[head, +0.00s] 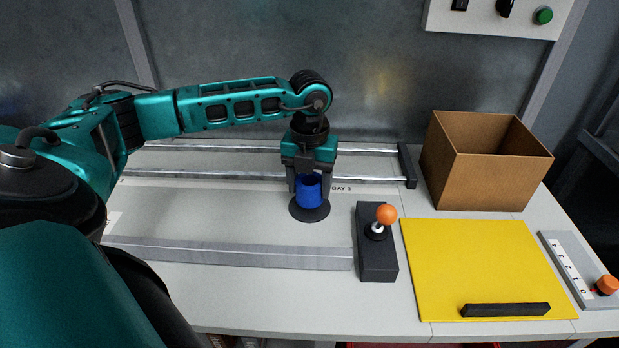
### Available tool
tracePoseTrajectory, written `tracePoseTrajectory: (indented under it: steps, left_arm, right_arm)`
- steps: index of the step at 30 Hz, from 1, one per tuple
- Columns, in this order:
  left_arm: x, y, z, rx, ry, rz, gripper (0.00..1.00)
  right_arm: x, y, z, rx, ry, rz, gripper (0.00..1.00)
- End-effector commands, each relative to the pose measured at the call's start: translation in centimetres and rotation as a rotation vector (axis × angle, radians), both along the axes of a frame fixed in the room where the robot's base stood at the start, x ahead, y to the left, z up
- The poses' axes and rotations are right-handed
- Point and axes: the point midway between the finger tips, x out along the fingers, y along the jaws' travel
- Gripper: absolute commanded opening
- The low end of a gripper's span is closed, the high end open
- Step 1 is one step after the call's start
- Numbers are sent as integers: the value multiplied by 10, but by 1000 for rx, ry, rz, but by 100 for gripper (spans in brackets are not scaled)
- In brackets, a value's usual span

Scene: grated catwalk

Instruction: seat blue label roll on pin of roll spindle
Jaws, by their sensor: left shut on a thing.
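The blue label roll (309,192) is between the fingers of my left gripper (309,187), which is shut on it and points straight down. The roll is upright, over a dark round base (310,213) that I take for the roll spindle. The spindle's pin does not show; the roll or the gripper hides it. I cannot tell whether the roll touches the base. My right gripper is not in view.
Just right of the base stands a dark block with an orange-knobbed lever (386,214). Further right are a yellow mat (470,265) with a black bar (505,310), and an open cardboard box (495,185). Metal rails (220,175) run behind; a grey ledge (230,253) lies in front.

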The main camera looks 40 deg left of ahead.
Motion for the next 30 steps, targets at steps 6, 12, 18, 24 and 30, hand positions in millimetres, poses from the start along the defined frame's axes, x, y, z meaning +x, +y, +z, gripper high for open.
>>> tracePoseTrajectory:
  steps: [6,12,18,24,30]
  left_arm:
    - [0,0,-11,-1,0,0,29]
    - [0,0,-18,-1,0,0,29]
    - [0,0,-18,-1,0,0,29]
    - [0,0,-18,-1,0,0,29]
    - [0,0,-18,-1,0,0,74]
  right_arm:
    - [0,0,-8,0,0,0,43]
    - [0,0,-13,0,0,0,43]
    - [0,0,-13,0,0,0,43]
    - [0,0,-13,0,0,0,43]
    - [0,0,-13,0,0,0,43]
